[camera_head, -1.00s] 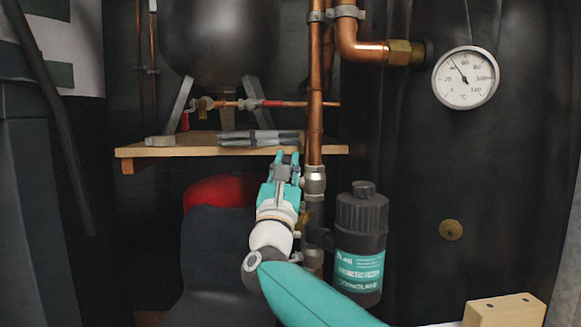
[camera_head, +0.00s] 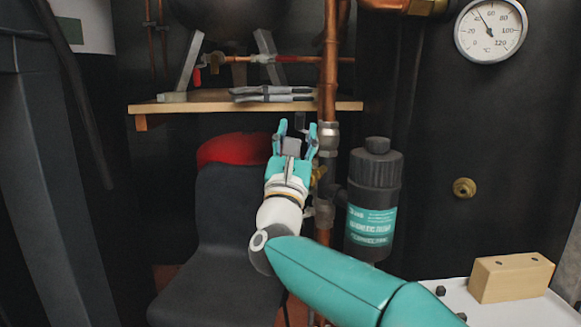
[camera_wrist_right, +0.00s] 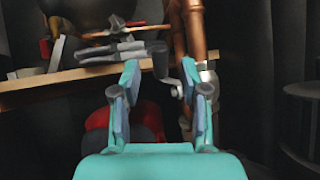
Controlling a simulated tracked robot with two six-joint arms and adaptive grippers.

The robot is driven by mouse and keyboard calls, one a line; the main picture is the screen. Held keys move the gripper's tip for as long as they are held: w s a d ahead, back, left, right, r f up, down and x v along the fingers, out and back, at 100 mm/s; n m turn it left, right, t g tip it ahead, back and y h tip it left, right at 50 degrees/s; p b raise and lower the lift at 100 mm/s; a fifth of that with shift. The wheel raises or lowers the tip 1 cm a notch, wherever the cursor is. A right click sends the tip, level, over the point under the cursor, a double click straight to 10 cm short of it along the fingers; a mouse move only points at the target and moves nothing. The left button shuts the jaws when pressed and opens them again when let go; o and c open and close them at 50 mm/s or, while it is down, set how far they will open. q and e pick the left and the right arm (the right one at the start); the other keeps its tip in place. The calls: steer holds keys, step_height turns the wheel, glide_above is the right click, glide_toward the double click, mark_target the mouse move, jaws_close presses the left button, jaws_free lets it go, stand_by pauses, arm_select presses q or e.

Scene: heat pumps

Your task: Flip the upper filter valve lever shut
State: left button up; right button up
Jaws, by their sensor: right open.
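The upper filter valve (camera_head: 328,138) is a silver-grey body on the vertical copper pipe, just below the shelf. Its lever (camera_wrist_right: 161,62) shows in the right wrist view as a dark bent handle, seen between my fingertips, with its crank running to the valve body (camera_wrist_right: 206,76) at the right. I cannot tell whether the fingers touch it. My right gripper (camera_head: 297,130) is open, just left of the valve. It also shows in the right wrist view (camera_wrist_right: 160,75), with both fingers pointing forward. The dark filter housing (camera_head: 374,192) with a teal label is right of the pipe. My left gripper is out of view.
A wooden shelf (camera_head: 205,105) holding grey pliers-like tools (camera_head: 272,94) lies above and behind my gripper. A dark chair (camera_head: 232,215) with a red thing (camera_head: 232,148) stands below left. A wooden block (camera_head: 510,278) on a white surface is at the lower right.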

steer(key=v, duration=0.8)
